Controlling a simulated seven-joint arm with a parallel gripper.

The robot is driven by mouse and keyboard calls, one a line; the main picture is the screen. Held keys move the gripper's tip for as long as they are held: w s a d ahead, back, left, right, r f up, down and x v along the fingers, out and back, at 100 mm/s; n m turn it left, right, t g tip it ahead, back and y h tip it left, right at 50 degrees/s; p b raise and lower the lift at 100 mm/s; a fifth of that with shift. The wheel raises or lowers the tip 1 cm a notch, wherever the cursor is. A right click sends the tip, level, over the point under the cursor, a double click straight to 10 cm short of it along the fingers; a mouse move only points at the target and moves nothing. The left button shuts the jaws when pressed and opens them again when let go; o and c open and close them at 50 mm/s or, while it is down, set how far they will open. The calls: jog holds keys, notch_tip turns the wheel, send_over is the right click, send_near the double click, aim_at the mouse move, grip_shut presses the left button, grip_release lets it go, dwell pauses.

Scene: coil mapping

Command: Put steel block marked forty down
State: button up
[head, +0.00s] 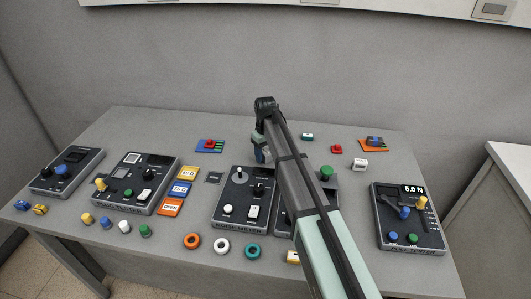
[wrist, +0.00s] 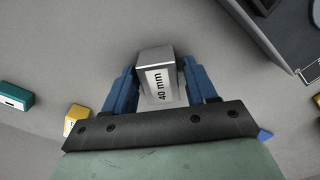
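The steel block marked 40 mm (wrist: 157,75) is between the two blue fingers of my gripper (wrist: 158,92) in the wrist view. The fingers press against its two sides, and the 40 mm label faces the camera. My arm hides most of the block there. I cannot tell whether the block touches the table.
A teal block (wrist: 16,97) and a yellow block (wrist: 75,117) lie left of my gripper in the wrist view. A dark device (wrist: 285,30) is at upper right. Bare table surrounds the block.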

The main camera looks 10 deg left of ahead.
aim_at(265, 151)
jog(key=shift+o, duration=0.9)
jog(key=shift+r, duration=0.15)
notch_tip(265, 151, up, 12)
